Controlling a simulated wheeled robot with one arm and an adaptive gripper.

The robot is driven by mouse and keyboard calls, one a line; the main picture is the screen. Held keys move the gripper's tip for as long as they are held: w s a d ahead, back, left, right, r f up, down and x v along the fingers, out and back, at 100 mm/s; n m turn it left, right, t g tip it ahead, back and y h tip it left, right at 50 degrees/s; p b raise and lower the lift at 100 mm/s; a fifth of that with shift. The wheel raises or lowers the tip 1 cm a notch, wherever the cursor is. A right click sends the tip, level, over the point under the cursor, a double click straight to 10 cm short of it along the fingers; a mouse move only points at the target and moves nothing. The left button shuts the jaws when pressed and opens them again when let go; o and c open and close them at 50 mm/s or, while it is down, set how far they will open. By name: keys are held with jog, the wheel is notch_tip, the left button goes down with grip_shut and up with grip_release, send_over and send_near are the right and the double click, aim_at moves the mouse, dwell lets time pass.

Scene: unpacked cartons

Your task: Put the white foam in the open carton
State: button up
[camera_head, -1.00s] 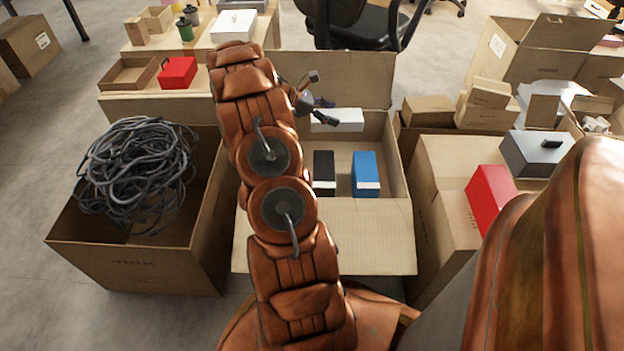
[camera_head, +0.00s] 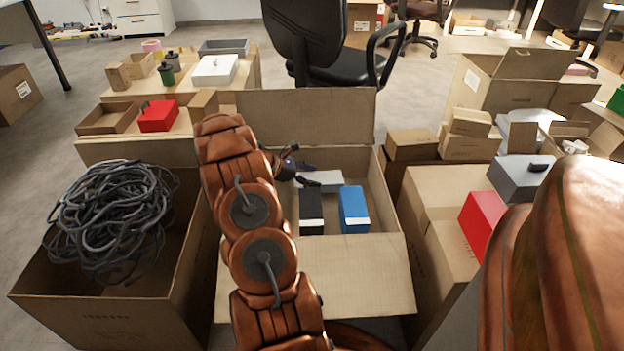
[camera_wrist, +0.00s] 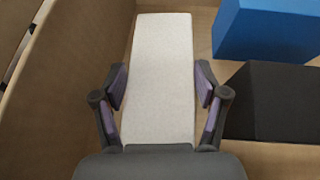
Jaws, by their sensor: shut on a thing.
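The white foam (camera_head: 325,183) is a pale block inside the open carton (camera_head: 318,285), towards its back. It also fills the middle of the wrist view (camera_wrist: 162,40) as a long, light slab. My gripper (camera_head: 306,173) has reached down into the carton from the left. In the wrist view my gripper (camera_wrist: 162,85) has one finger on each long side of the foam and is shut on it. I cannot tell whether the foam touches the carton floor; its underside is hidden.
A black box (camera_head: 311,212) and a blue box (camera_head: 353,208) stand in the carton beside the foam. A carton of tangled cable (camera_head: 110,215) is at the left. A red box (camera_head: 480,222) and a grey box (camera_head: 520,178) sit on cartons at the right.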

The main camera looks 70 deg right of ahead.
jog(key=shift+f+p, duration=0.35)
jog(key=shift+f, duration=0.15)
jog(key=o, duration=1)
jog(key=shift+r, duration=0.1)
